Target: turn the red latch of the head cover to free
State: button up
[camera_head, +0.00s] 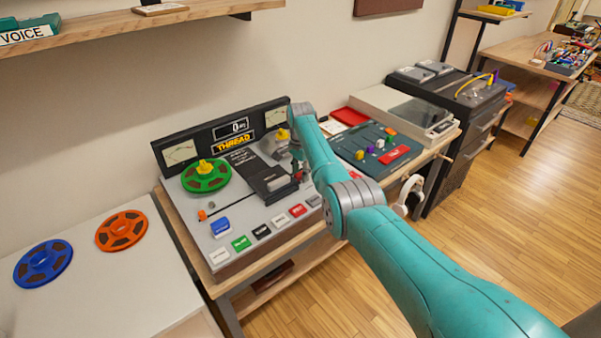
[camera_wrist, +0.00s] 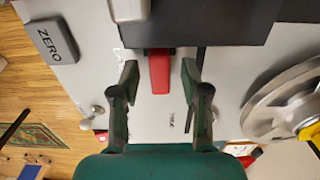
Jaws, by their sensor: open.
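The red latch (camera_wrist: 159,73) shows in the wrist view, at the edge of the dark head cover (camera_wrist: 215,25). My gripper (camera_wrist: 160,82) is open, with one finger on each side of the latch and a visible gap on both sides. The latch points down the picture, toward my palm. Small lettering beside it is too small to read surely. In the head view my gripper (camera_head: 298,167) is over the tape deck, just right of the dark head cover (camera_head: 268,178). My arm and gripper mostly hide the latch there.
A green reel (camera_head: 206,176) sits on the deck's left; a grey metal reel (camera_wrist: 285,105) is close beside my gripper. Coloured buttons (camera_head: 262,231) line the deck's front. Blue (camera_head: 43,263) and orange (camera_head: 122,231) reels lie on the left table. A mixer panel (camera_head: 376,150) stands right.

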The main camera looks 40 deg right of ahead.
grip_shut()
jog(key=shift+n, duration=0.3)
jog(key=n, duration=0.4)
jog(key=shift+s, duration=0.25)
jog(key=n, duration=0.4)
jog(key=shift+s+d+n, duration=0.2)
jog(key=shift+n, duration=0.2)
jog(key=n, duration=0.4)
jog(key=shift+s+d+n, duration=0.1)
jog(key=shift+d+n, duration=0.1)
jog(key=shift+n, duration=0.1)
jog(key=shift+d+n, duration=0.2)
jog(key=shift+n, duration=1.7)
